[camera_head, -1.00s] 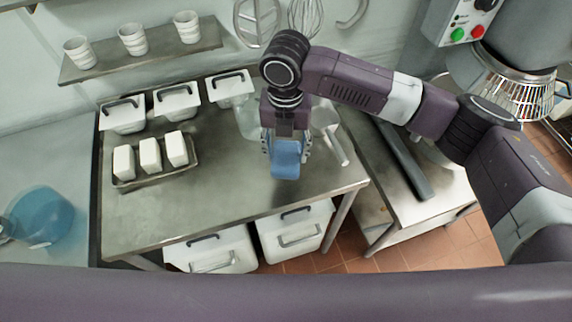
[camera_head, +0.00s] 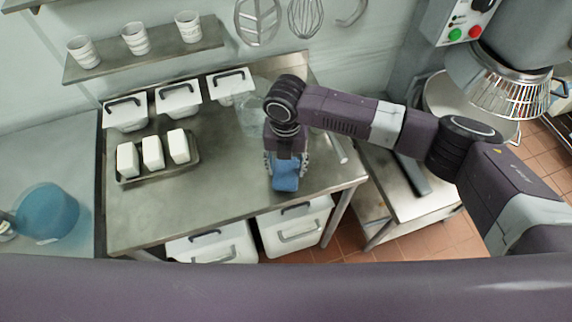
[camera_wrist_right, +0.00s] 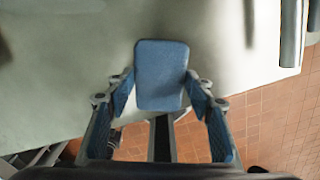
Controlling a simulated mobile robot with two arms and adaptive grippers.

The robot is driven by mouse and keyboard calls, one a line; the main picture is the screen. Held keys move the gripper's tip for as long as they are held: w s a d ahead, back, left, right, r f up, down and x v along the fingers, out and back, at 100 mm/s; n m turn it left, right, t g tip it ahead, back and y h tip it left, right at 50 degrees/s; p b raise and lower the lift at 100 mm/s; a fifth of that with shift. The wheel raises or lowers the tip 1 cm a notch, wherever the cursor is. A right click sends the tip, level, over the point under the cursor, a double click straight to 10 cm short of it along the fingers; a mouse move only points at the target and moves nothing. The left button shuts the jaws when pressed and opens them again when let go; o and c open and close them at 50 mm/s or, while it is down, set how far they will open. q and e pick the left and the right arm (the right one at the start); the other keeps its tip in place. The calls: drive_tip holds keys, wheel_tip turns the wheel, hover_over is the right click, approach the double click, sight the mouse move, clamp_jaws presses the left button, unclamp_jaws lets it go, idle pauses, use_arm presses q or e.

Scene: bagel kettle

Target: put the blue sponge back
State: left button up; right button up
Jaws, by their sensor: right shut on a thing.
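The blue sponge (camera_head: 286,178) is held in my right gripper (camera_head: 286,166), over the front right part of the steel table (camera_head: 225,205). The right wrist view also shows the blue sponge (camera_wrist_right: 161,75), a rounded block between the two fingers of my right gripper (camera_wrist_right: 160,92), close to the table's front edge. I cannot tell whether the sponge touches the tabletop. My left gripper is not in view.
A tray (camera_head: 160,173) with white blocks lies on the table's left. White lidded bins (camera_head: 178,100) stand along the back. A clear container (camera_head: 250,120) is behind my right arm. A blue bowl (camera_head: 48,212) is at far left. The table's front middle is clear.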

sight(286, 169)
drive_tip(key=o, duration=1.5)
drive_tip(key=shift+o, duration=0.2)
drive_tip(key=shift+r, duration=0.4)
wheel_tip(286, 169, up, 11)
drive_tip(key=b, duration=0.3)
drive_tip(key=shift+r+b, duration=0.2)
drive_tip(key=shift+b, duration=0.1)
